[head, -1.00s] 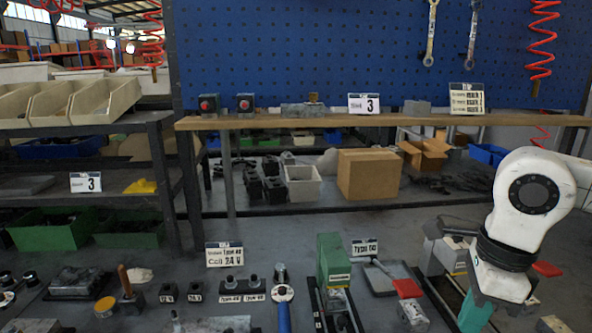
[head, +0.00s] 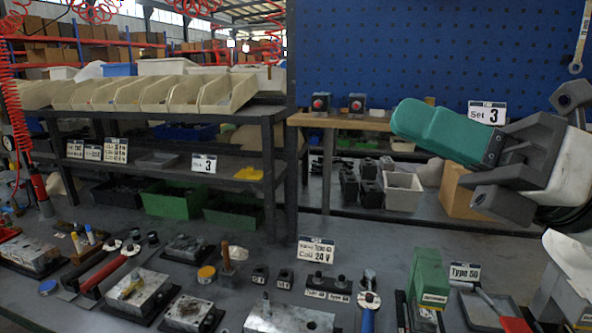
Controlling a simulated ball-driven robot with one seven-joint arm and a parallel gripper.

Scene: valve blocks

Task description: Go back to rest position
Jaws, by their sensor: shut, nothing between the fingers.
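My gripper (head: 418,123) is at the right of the head view, in front of the blue pegboard and the wooden shelf. Its teal end points left and slightly up, with grey parts of my arm behind it. It looks shut and holds nothing that I can see. It is raised above the work table (head: 225,270) and apart from the things on it.
Several valve blocks, such as one at the front left (head: 137,290), stand on the table. A green block (head: 428,279) stands below my arm. A Set 3 card (head: 487,113) is behind my arm. Beige bins (head: 185,94) line the left rack. Space above the table's middle is clear.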

